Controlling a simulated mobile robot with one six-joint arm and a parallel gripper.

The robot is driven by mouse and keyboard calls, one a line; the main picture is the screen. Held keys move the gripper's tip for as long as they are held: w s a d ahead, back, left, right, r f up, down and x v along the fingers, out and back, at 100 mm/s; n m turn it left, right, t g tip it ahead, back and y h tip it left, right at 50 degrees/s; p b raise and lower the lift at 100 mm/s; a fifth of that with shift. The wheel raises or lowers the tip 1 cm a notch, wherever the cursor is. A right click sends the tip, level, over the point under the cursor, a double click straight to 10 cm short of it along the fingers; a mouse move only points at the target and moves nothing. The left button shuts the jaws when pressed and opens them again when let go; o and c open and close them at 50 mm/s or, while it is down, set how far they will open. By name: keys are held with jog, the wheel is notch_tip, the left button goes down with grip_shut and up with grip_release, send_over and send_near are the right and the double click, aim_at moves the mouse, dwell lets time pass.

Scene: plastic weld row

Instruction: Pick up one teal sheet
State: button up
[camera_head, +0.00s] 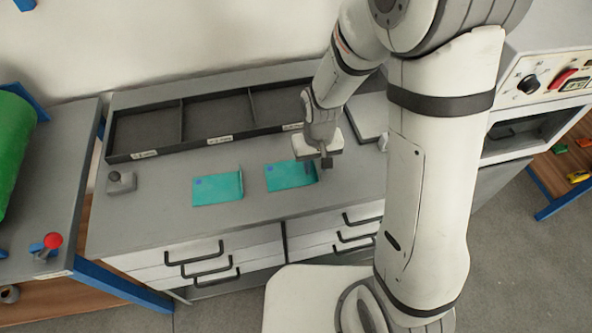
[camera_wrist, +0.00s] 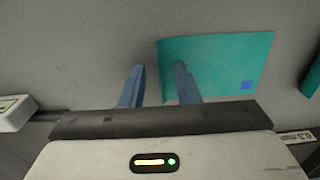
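Two teal sheets lie on the grey worktop, the left one (camera_head: 217,188) apart from the right one (camera_head: 285,177). Each has a blue mark near a corner and what looks like a raised edge on its right side in the head view. My gripper (camera_head: 326,164) is over the right edge of the right sheet. In the wrist view my gripper (camera_wrist: 160,70) has its two fingers apart, with the edge of that sheet (camera_wrist: 225,62) between them and one finger in front of the sheet. I cannot tell whether the fingers touch it. The other sheet (camera_wrist: 312,78) shows at the right border.
A dark tray (camera_head: 182,126) with three compartments stands behind the sheets. A small grey block with a knob (camera_head: 121,182) sits to the left. A flat pale box (camera_head: 369,115) lies behind my gripper. Drawers (camera_head: 215,262) are below the front edge. Worktop between the sheets is clear.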

grip_shut()
dwell(0.5)
